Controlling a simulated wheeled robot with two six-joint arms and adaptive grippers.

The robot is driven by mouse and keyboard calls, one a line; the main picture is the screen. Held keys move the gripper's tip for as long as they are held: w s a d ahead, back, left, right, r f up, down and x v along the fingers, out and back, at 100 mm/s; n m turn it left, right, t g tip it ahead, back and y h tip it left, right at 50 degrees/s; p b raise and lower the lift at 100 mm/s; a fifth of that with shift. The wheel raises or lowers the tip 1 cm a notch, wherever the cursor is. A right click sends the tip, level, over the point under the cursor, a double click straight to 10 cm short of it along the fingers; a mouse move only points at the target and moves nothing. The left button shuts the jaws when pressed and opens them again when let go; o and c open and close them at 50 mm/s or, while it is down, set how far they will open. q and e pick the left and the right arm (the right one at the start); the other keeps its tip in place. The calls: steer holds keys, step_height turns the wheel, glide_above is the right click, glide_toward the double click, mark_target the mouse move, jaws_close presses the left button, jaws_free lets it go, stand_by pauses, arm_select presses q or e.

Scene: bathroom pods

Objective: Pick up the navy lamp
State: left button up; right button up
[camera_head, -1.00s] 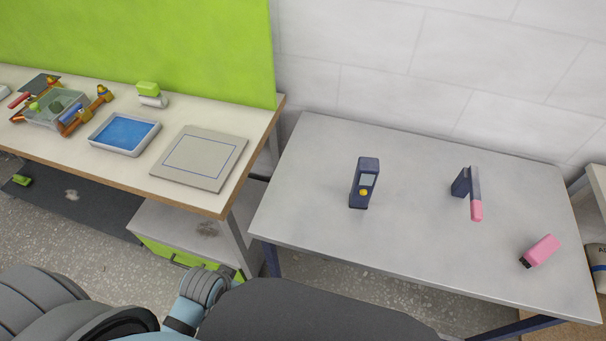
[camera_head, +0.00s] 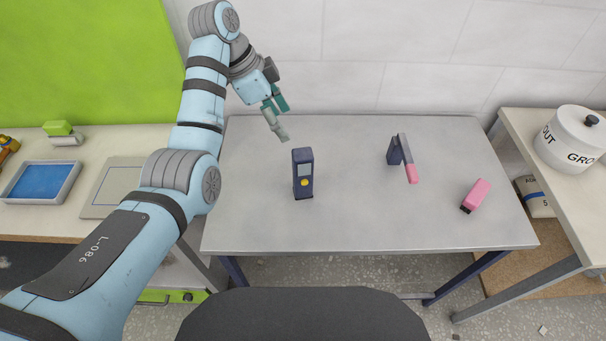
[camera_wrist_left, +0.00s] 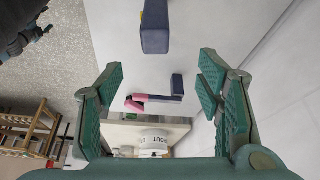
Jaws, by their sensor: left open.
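The navy lamp (camera_head: 303,174) appears to be the upright navy block with a pale panel and a yellow button, standing on the grey table (camera_head: 350,225). In the left wrist view the navy block (camera_wrist_left: 155,30) shows at the top middle, partly cut off by the frame. My left gripper (camera_head: 277,118) is above the table, behind and slightly left of the block in the head view. Its green fingers (camera_wrist_left: 162,80) are spread wide in the wrist view with nothing held between them. My right gripper is not in view.
A navy angled item with a pink tip (camera_head: 404,160) and a pink block with a black end (camera_head: 475,195) lie to the right. A white pot (camera_head: 570,138) stands on the right-hand table. A blue tray (camera_head: 40,182) is at left. The grey table's front is clear.

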mark_target(299, 153)
arm_select(q)
steer(key=x, duration=0.4)
steer(key=b+x, duration=0.1)
steer(key=x, duration=0.9)
steer(key=shift+s+a+f+b, duration=0.1)
steer(key=shift+s+b, duration=0.25)
jaws_close()
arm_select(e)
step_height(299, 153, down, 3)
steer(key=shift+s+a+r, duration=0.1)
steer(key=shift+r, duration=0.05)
